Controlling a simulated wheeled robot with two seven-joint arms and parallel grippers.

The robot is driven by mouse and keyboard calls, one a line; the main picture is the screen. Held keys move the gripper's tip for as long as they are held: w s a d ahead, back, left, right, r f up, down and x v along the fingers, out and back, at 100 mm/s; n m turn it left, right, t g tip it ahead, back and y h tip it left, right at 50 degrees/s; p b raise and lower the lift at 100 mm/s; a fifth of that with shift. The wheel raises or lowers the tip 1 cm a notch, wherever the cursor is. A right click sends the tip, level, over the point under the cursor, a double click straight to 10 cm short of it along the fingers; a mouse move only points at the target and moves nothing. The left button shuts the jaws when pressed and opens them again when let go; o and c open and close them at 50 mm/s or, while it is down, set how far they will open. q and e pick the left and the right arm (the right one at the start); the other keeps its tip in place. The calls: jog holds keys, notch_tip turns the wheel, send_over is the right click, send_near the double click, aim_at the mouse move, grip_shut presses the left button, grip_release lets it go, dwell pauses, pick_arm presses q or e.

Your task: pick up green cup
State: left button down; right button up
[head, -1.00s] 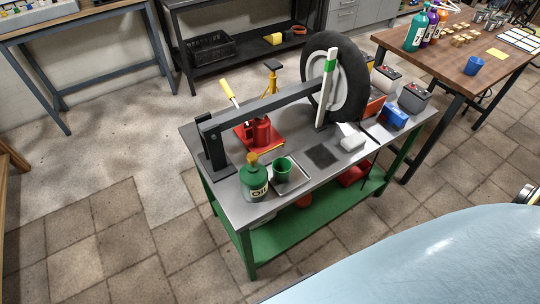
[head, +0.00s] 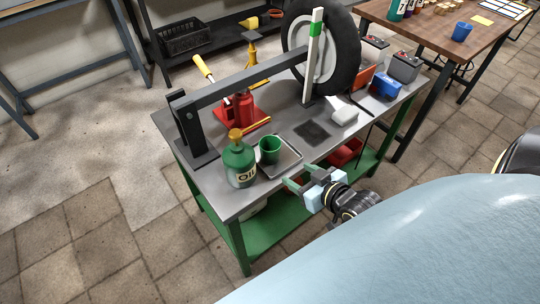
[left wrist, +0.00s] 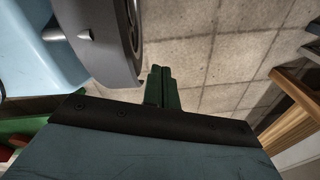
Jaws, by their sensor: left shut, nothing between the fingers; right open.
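The green cup (head: 269,150) stands upright on a small metal tray (head: 284,164) near the front edge of the workbench, in the head view. A green oil bottle (head: 239,163) with a yellow cap stands just left of it. My right gripper (head: 294,184) is open and empty in front of the bench's edge, a little right of and nearer than the cup, its fingers pointing left toward the tray. My left gripper (left wrist: 161,70) shows only in the left wrist view; its fingers are together with nothing between them, above the tiled floor.
A grey lever bar (head: 245,83) runs above the bench behind the cup. A red jack (head: 239,108) stands behind the bottle. A tyre (head: 348,60), a white block (head: 343,113) and a blue box (head: 385,84) are farther right. A dark square pad (head: 312,131) lies right of the tray.

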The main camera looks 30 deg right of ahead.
aim_at(277, 155)
jog(key=shift+t, duration=0.3)
jog(key=w, duration=0.2)
jog(key=w+b, duration=0.1)
jog(key=w, duration=0.3)
jog(key=shift+w+a+f+b, duration=0.2)
jog(key=shift+a+f+b, duration=0.1)
jog(key=shift+b, duration=0.1)
jog(key=shift+w+f, duration=0.15)
jog(key=shift+w, duration=0.25)
jog(key=shift+r+b+x, duration=0.2)
jog(key=shift+b+x, duration=0.75)
jog(key=shift+x, duration=1.6)
pick_arm(q)
jog(key=w, duration=0.6)
jog(key=shift+w+a+f, duration=0.2)
jog(key=shift+w+f, duration=0.05)
pick_arm(e)
jog(key=shift+w+f, duration=0.1)
jog(key=shift+w, duration=0.4)
jog(key=shift+c, duration=0.4)
jog(key=c, duration=0.6)
jog(key=shift+o, duration=0.2)
